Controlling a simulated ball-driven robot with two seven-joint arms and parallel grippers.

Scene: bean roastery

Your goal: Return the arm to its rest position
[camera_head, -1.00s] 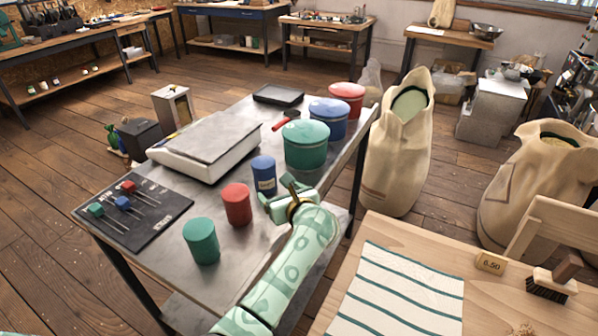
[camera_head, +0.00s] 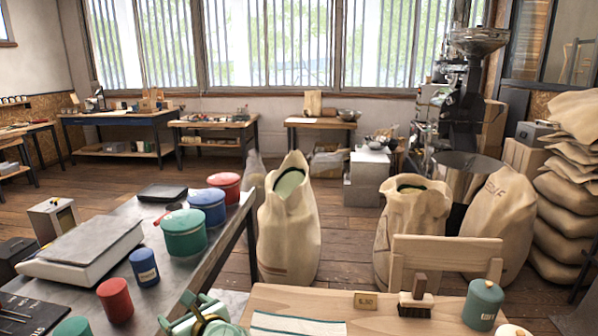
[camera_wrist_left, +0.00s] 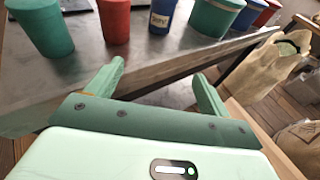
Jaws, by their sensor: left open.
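My left gripper (camera_head: 194,312) is pale green and shows at the bottom edge of the head view, beside the near edge of the metal table (camera_head: 165,272). In the left wrist view its two fingers (camera_wrist_left: 159,78) stand wide apart with nothing between them. The table edge runs behind the fingers there. The fingers are apart from the canisters. Most of my left arm is out of the head view. My right gripper is not in view.
On the metal table stand a small red canister (camera_head: 115,300), a small blue one (camera_head: 144,267), larger lidded canisters and a scale (camera_head: 85,245). A wooden table (camera_head: 300,300) with a striped cloth is at the front. Open sacks (camera_head: 289,235) stand behind it.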

